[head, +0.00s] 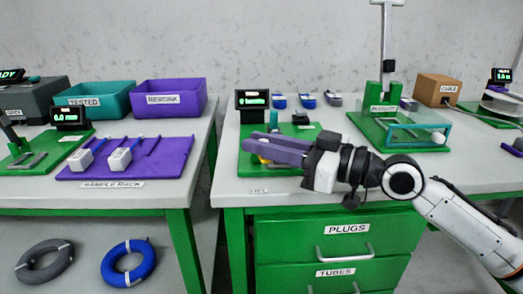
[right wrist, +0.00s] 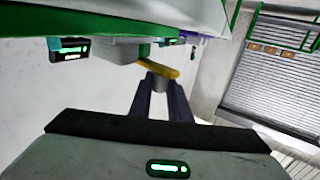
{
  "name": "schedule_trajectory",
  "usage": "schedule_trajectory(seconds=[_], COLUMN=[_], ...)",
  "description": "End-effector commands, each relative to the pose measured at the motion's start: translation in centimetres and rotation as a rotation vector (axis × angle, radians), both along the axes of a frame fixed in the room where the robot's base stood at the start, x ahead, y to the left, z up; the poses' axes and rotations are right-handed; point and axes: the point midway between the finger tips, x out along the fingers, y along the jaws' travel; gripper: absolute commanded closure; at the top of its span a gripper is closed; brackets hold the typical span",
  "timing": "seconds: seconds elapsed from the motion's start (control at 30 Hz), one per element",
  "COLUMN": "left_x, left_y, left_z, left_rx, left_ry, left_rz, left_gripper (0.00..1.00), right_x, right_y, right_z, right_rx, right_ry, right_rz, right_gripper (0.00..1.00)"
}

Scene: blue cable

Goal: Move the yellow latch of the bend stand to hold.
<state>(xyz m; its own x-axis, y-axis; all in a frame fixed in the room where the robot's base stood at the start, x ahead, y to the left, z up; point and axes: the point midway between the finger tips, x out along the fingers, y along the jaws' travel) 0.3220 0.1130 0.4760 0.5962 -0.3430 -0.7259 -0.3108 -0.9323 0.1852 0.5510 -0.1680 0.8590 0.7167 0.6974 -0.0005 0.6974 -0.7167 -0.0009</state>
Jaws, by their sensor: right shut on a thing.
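The bend stand's green base (head: 252,171) is on the right-hand table, partly hidden behind my right gripper. My right gripper (head: 252,146) reaches in from the right over the stand, its purple fingers pointing left. In the right wrist view its fingers (right wrist: 160,90) are close together on a grey end piece at the yellow latch (right wrist: 163,71). The latch juts out from a grey block (right wrist: 118,52) of the stand. In the head view only a small yellow bit shows under the fingers, so the latch's position is hard to read. My left gripper is not in view.
A small display (head: 252,99) stands behind the fingers. Blue and grey clips (head: 306,100) lie further back. A purple sample rack (head: 125,157) is on the left table, across a gap.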

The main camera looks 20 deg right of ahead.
Motion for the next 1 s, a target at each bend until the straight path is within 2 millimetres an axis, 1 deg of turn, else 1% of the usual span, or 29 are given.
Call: schedule_trajectory(seconds=[0.03,0.13,0.17,0.2,0.27,0.53,0.67,0.83,0.9,1.0], left_x=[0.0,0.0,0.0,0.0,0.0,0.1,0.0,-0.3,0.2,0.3], left_y=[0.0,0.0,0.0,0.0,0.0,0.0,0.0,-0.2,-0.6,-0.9], left_z=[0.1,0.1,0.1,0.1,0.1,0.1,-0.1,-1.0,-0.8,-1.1], left_rx=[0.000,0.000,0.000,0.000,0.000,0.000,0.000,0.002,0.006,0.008], left_ry=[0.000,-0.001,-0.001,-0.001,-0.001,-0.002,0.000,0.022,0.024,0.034], left_rz=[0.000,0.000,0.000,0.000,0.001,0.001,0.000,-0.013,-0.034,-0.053], left_gripper=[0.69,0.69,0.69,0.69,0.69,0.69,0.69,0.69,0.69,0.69], right_x=[0.2,0.2,0.2,0.2,0.2,0.1,-0.3,-2.1,-2.8,-4.0], right_y=[-0.3,-0.3,-0.3,-0.3,-0.3,-0.1,-0.6,-2.2,-3.1,-4.0], right_z=[0.3,0.3,0.3,0.3,0.3,0.1,-0.1,-0.4,-0.5,-0.5], right_rx=[0.001,0.001,0.001,0.001,0.001,-0.001,-0.003,-0.007,-0.004,-0.004], right_ry=[-0.006,-0.006,-0.006,-0.006,-0.006,-0.002,-0.001,0.002,0.002,0.002], right_rz=[-0.007,-0.008,-0.008,-0.008,-0.007,-0.004,-0.005,-0.005,-0.007,-0.005], right_gripper=[1.00,1.00,0.82,0.75,0.65,0.64,0.64,0.64,0.64,0.64])
